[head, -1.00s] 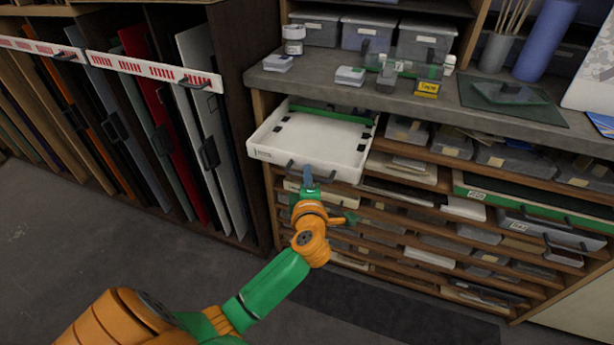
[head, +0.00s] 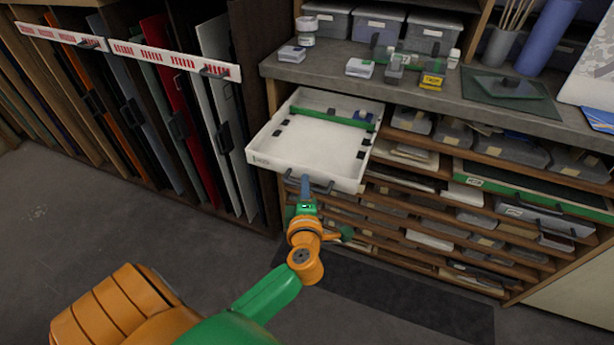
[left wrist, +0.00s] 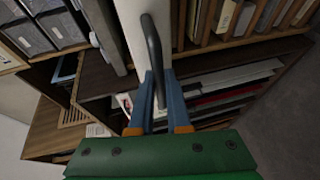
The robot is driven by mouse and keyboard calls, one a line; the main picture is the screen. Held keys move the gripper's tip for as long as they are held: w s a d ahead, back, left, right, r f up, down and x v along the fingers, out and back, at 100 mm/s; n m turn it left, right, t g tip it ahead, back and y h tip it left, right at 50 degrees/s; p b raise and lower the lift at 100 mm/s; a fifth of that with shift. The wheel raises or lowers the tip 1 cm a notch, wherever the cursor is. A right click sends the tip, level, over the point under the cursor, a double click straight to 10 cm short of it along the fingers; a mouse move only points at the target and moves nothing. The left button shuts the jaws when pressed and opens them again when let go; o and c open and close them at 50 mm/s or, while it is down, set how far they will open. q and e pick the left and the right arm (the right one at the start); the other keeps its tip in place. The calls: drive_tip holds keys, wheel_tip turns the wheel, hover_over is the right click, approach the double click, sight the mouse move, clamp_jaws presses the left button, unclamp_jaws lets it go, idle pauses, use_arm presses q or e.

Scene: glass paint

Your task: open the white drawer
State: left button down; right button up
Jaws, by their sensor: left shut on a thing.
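The white drawer (head: 310,148) is pulled well out from the cabinet under the grey counter. A green strip crosses its inside and a small blue item lies near the back. Its dark handle (head: 308,185) is on the front face. My left gripper (head: 305,188) is shut on this handle. In the left wrist view the dark handle (left wrist: 153,50) runs down between the blue fingers of the gripper (left wrist: 160,100), beside the white drawer front (left wrist: 132,30). My right gripper is not in view.
The grey counter (head: 510,115) above carries boxes, jars and small blocks. Shelves with shallow trays fill the cabinet below and to the right. A rack of upright panels (head: 180,120) stands at the left. The floor (head: 70,220) in front is clear.

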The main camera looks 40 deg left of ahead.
use_arm(q)
drive_tip(key=shift+w, duration=0.15)
drive_tip(key=c, duration=0.9)
unclamp_jaws()
drive_tip(key=v, duration=0.7)
drive_tip(key=shift+w, duration=0.1)
